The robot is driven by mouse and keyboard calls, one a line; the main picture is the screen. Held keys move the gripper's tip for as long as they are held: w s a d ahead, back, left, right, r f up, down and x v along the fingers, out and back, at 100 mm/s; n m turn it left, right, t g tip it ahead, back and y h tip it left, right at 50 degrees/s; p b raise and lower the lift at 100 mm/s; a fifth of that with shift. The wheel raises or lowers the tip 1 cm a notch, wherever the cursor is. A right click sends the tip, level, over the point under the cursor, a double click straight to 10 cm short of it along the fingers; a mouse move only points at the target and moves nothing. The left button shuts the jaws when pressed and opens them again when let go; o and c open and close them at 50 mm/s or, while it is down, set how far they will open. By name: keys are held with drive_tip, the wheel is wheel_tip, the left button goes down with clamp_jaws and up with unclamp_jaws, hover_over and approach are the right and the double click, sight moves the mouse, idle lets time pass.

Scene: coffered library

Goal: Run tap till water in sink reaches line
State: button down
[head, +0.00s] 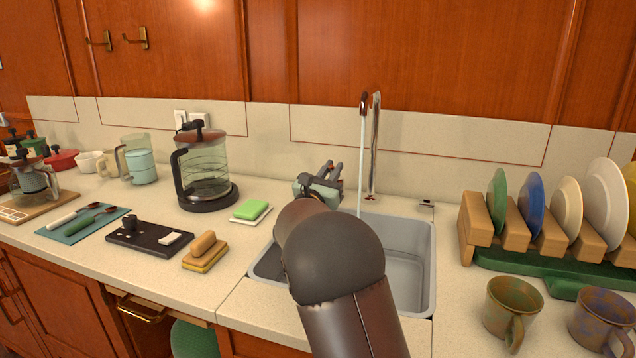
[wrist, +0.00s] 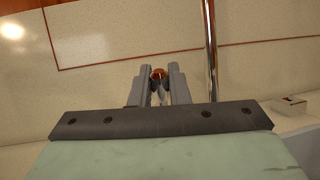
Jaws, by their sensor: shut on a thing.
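The tap (head: 375,150) stands at the back of the grey sink (head: 412,250); its post also shows in the wrist view (wrist: 210,60). A thin pale stream of water (head: 361,160) falls from its spout into the sink. My gripper (head: 335,170) is behind the sink, left of the tap post. In the wrist view my gripper (wrist: 159,82) is shut on a small copper-coloured round knob (wrist: 158,73), seemingly the tap handle. My arm hides the left and middle of the sink. I cannot make out the water level or a line.
A green sponge (head: 250,209) on a dish and a brush (head: 204,246) lie left of the sink. A glass coffee press (head: 205,170) stands further left. A wooden plate rack (head: 480,225) and mugs (head: 512,305) stand on the right.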

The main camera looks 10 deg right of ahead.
drive_tip(key=c, duration=1.4)
unclamp_jaws()
drive_tip(key=shift+c, duration=0.2)
drive_tip(key=shift+r, duration=0.25)
wheel_tip(320, 180, up, 3)
drive_tip(key=shift+f+p, duration=0.2)
drive_tip(key=shift+p, duration=0.25)
drive_tip(key=s+r+p, duration=0.1)
drive_tip(key=s+r, duration=0.9)
drive_tip(key=s, duration=0.4)
drive_tip(key=shift+a, duration=0.4)
